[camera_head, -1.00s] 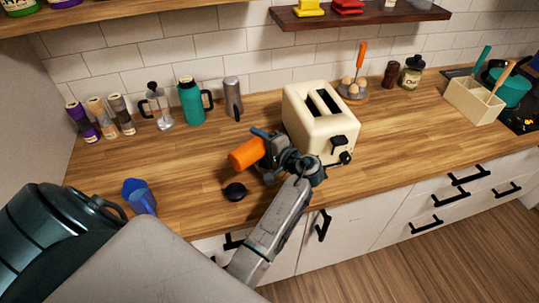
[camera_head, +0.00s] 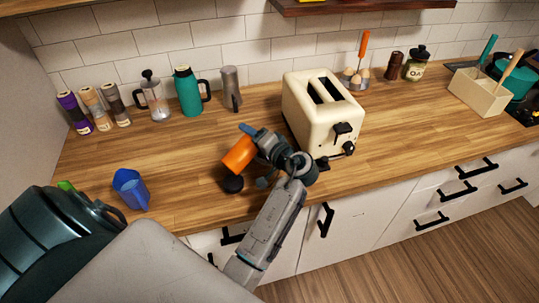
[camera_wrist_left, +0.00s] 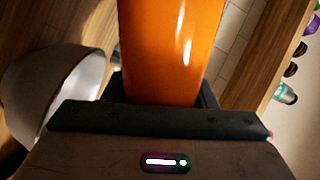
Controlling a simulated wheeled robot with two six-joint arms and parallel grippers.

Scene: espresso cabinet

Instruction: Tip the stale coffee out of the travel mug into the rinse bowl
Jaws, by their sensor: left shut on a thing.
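The orange travel mug (camera_head: 238,155) is held tilted above the counter, its free end toward the lower left in the head view. My left gripper (camera_head: 264,145) is shut on it. In the left wrist view the mug (camera_wrist_left: 170,50) fills the middle, between the fingers; its mouth and any coffee are not visible. A pale bowl with a white inside (camera_wrist_left: 70,85) shows at the left of the wrist view, apart from the mug. I cannot make that bowl out in the head view. My right gripper is not in view.
A cream toaster (camera_head: 325,110) stands close right of my gripper. A blue jug (camera_head: 131,189) stands left. A teal flask (camera_head: 189,92) and several jars line the wall.

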